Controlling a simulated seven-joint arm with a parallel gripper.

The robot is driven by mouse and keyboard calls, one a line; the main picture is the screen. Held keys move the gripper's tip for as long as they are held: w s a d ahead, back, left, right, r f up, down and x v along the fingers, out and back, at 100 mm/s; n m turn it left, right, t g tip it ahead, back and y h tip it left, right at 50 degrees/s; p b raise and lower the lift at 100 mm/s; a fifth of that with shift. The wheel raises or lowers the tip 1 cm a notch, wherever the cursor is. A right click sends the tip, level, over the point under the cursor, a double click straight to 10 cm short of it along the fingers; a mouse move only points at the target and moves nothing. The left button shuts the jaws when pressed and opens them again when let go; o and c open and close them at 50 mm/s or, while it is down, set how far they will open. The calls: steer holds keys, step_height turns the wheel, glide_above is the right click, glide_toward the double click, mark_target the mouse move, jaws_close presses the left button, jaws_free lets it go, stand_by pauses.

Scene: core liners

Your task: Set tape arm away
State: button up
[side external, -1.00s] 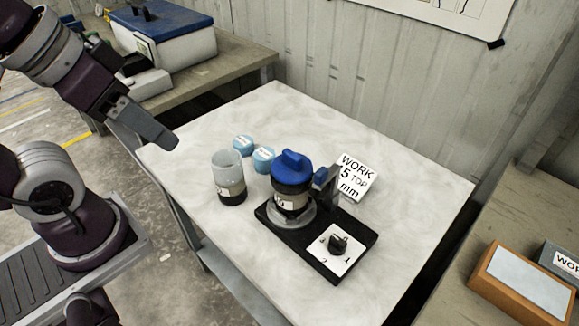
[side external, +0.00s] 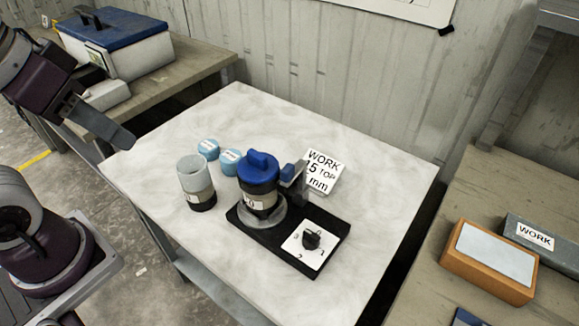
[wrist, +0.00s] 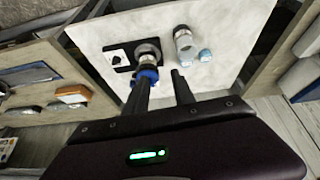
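The tape arm (side external: 298,175) appears as a short grey upright piece with a blue end, standing at the back of a black base (side external: 318,229). Its blue end is close beside a blue-capped core liner (side external: 258,181) seated in a grey ring on that base. Whether they touch, I cannot tell. A black knob (side external: 311,239) sits on a white numbered plate at the base's front. My gripper (wrist: 162,72) is open and empty, its fingers apart. In the side view my gripper (side external: 124,140) is raised near the table's left corner, away from the tape arm.
A clear-topped jar (side external: 195,182) and two light-blue lids (side external: 208,149) stand left of the base. An orange-framed block (side external: 492,258) is on the right bench. The white table's (side external: 385,195) right side is clear.

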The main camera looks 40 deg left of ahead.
steer(key=w+r+n, duration=0.1)
steer(key=w, duration=0.1)
steer(key=w+d+n+g, duration=0.1)
steer(key=w+r+n, duration=0.1)
steer(key=w+n, duration=0.1)
steer(key=shift+w+d+r+g, duration=0.15)
steer(key=shift+w+r+g, duration=0.15)
steer(key=shift+w+g, duration=0.1)
jaws_close()
steer(key=w+d+f+n+g+y, duration=0.2)
steer(key=w+d+f+n, duration=0.2)
steer(key=w+d+n, duration=0.2)
steer(key=w+d+f+n+g+y, duration=0.2)
steer(key=w+d+f+n, duration=0.2)
steer(key=w+d+n, duration=0.3)
steer(key=w+n, duration=0.1)
steer(key=w, duration=0.1)
steer(key=shift+w+f, duration=0.2)
steer(key=shift+w, duration=0.15)
steer(key=shift+d, duration=0.1)
